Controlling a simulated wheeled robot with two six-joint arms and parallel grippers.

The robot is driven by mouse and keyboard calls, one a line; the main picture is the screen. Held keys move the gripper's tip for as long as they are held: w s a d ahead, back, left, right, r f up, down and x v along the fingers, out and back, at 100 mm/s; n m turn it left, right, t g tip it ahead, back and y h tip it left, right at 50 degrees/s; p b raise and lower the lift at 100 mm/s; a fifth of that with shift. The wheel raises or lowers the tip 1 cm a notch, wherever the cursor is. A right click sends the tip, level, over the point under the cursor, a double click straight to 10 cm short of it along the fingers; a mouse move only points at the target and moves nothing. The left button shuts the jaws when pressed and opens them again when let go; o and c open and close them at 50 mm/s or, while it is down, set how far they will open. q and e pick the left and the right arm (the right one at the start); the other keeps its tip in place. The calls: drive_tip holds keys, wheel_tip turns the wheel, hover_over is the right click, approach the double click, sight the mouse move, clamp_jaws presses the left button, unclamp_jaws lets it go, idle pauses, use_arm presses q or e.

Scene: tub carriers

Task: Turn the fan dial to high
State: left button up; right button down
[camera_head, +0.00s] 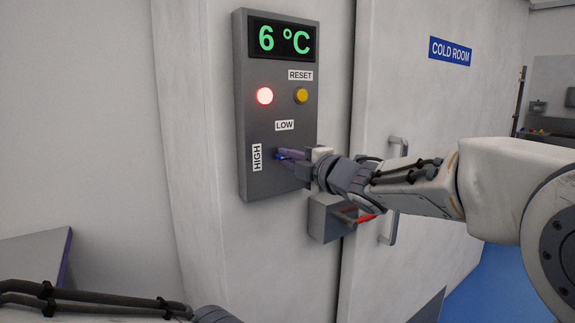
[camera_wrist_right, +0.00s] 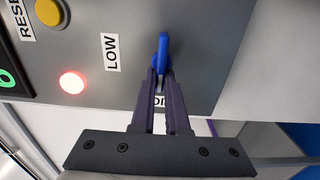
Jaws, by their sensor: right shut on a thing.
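The fan dial has a blue handle (camera_wrist_right: 162,50) on the grey control panel (camera_head: 243,140); a bit of its blue shows in the head view (camera_head: 278,156). My right gripper (camera_head: 285,157) is shut on the dial handle, its dark fingers also showing in the wrist view (camera_wrist_right: 161,82). The handle lies roughly level, in line with the HIGH label (camera_head: 257,157) at its left; which end points is unclear. The LOW label (camera_head: 285,125) is above the dial. In the wrist view a label behind my fingers is mostly hidden. My left gripper is out of view.
A red light (camera_head: 264,95) glows beside a yellow RESET button (camera_head: 301,95), under a display (camera_head: 282,39) reading 6 °C. A grey box with a red-tipped lever (camera_head: 328,218) sits below right. The cold room door (camera_head: 430,100) has a handle (camera_head: 398,146).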

drive_tip(key=shift+w+d+f, duration=0.1)
drive_tip(key=shift+d, duration=0.05)
idle(0.3)
drive_tip(key=c, duration=0.9)
unclamp_jaws()
drive_tip(key=b+v, duration=0.1)
drive_tip(key=v, duration=0.9)
drive_tip(key=shift+s+d, duration=0.1)
drive_tip(key=shift+s, duration=0.1)
